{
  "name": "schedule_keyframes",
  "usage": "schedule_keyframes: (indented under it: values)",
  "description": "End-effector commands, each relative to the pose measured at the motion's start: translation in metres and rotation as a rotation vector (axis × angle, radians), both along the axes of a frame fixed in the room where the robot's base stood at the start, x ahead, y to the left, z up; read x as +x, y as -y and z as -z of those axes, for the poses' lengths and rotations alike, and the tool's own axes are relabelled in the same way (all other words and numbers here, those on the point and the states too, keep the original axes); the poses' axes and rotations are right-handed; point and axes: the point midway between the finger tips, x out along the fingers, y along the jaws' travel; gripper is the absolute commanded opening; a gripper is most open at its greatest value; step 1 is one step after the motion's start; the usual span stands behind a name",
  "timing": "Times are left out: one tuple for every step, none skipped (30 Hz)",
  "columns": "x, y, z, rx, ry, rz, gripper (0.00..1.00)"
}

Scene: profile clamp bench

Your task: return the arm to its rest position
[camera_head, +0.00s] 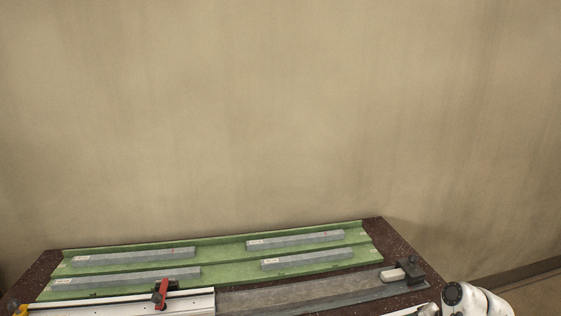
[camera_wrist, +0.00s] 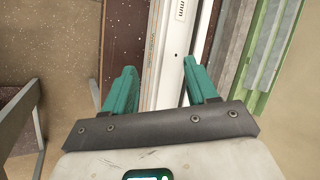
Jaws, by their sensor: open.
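My gripper (camera_wrist: 158,88) shows in the wrist view with its two teal fingers spread apart and nothing between them. It is above the bench, over the white profile rail (camera_wrist: 172,62). I cannot tell how high it is above the rail. In the head view only a white part of my arm shows at the bottom right; the gripper itself is out of that view.
The dark speckled bench (camera_head: 405,254) stands by a beige wall. A green tray (camera_head: 222,272) holds several grey bars. A rail with a red clamp (camera_head: 161,292) lies in front. A dark stop block (camera_head: 411,268) sits at right. A bench leg (camera_wrist: 22,112) shows at left.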

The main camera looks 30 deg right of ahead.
Motion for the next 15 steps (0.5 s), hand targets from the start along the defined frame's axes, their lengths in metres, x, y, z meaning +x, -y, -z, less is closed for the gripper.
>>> schedule_keyframes:
  values:
    - [-0.002,-0.035,0.01,-0.097,-0.025,-0.122,0.58]
    - [-0.004,-0.051,0.013,-0.156,-0.033,-0.193,0.58]
    - [-0.008,-0.073,0.016,-0.233,-0.041,-0.289,0.58]
    - [-0.011,-0.089,0.016,-0.289,-0.044,-0.36,0.58]
    - [-0.014,-0.104,0.017,-0.344,-0.044,-0.431,0.58]
    - [-0.02,-0.124,0.017,-0.412,-0.044,-0.522,0.58]
    - [-0.024,-0.137,0.016,-0.459,-0.041,-0.587,0.58]
    - [-0.028,-0.149,0.014,-0.504,-0.036,-0.649,0.58]
    - [-0.034,-0.165,0.012,-0.558,-0.029,-0.725,0.58]
    - [-0.038,-0.175,0.01,-0.594,-0.022,-0.778,0.58]
    - [-0.042,-0.185,0.007,-0.629,-0.014,-0.829,0.58]
    - [-0.048,-0.197,0.004,-0.673,-0.005,-0.893,0.58]
    - [-0.053,-0.206,0.002,-0.704,0.001,-0.938,0.58]
    - [-0.057,-0.214,-0.001,-0.733,0.011,-0.982,0.58]
    - [-0.063,-0.224,-0.005,-0.77,0.024,-1.037,0.58]
